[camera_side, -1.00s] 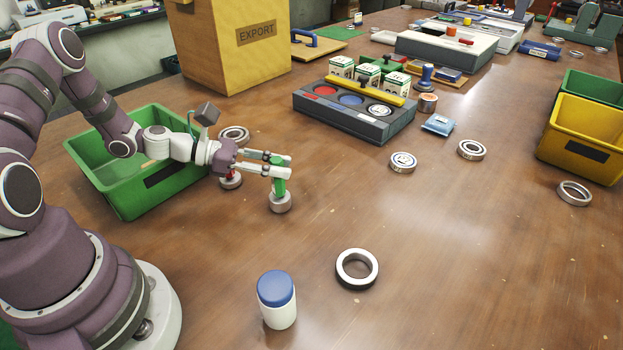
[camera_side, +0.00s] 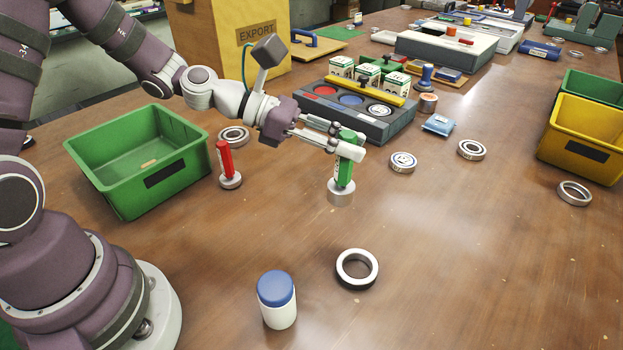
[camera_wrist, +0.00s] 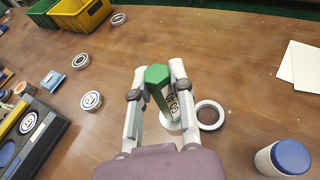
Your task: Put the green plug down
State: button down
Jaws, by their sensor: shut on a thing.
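The plug's lower part is partly hidden there.
A red plug (camera_side: 226,163) stands by the green bin (camera_side: 137,165). A blue-capped jar (camera_side: 277,299) stands at the front. A dark tray (camera_side: 350,121) with coloured discs lies behind my gripper. Several bearing rings (camera_side: 403,162) lie to the right.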

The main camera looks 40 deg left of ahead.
jog(key=s+d+m+g+h, duration=0.15)
jog(key=s+d, duration=0.25)
jog(key=d, duration=0.5)
jog(key=s+d+m+g+h, duration=0.1)
jog(key=s+d+m+g, duration=0.15)
jog(key=s+d, duration=0.45)
jog(key=f, duration=0.3)
jog(key=w+d+f, duration=0.1)
jog(key=f, duration=0.2)
jog(key=w+f, duration=0.1)
jog(key=f, duration=0.2)
jog(key=shift+d+f, duration=0.15)
jog(key=shift+d, duration=0.25)
jog(key=c, duration=1.5)
grip_release()
jog(key=shift+f, duration=0.15)
jog(key=o, duration=0.5)
